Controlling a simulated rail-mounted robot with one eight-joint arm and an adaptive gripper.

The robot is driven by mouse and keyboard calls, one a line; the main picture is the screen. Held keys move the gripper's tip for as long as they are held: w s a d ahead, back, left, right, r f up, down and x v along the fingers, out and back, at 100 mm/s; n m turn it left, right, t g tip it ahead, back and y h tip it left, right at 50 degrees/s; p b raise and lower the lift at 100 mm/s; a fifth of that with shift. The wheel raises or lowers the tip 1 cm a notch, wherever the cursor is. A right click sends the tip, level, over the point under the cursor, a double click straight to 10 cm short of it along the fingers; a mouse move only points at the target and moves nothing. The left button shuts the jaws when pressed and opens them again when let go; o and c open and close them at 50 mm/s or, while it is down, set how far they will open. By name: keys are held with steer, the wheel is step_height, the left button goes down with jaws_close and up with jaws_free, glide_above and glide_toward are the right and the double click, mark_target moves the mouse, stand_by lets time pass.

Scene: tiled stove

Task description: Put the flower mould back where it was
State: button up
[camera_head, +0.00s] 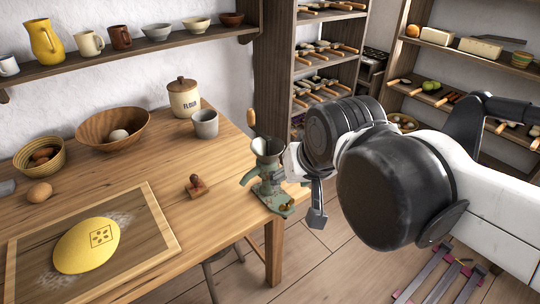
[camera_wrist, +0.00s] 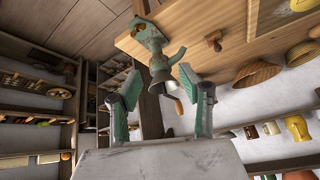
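A small brown wooden stamp with an upright knob (camera_head: 197,186) stands on the table, right of the pastry board; I cannot tell whether it is the flower mould. It also shows in the wrist view (camera_wrist: 214,42). A yellow dough oval (camera_head: 86,246) on the board bears a square mark with several small shapes. My gripper (camera_wrist: 158,74) is open, its two green-padded fingers apart, with nothing held. In the wrist view the green metal grinder (camera_wrist: 150,38) appears between and beyond the fingers.
The grinder stands at the table's right corner. A grey cup (camera_head: 205,124), a flour jar (camera_head: 183,98), a wooden bowl (camera_head: 113,130) and a basket (camera_head: 40,157) stand farther back. Shelves with several wooden-handled tools (camera_head: 322,88) are behind. The table around the stamp is clear.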

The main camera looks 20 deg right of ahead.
steer(key=s+f, duration=0.1)
steer(key=s+d+f+n, duration=0.1)
steer(key=s, duration=0.1)
steer(key=shift+n+t, duration=0.3)
steer(key=shift+t, duration=0.1)
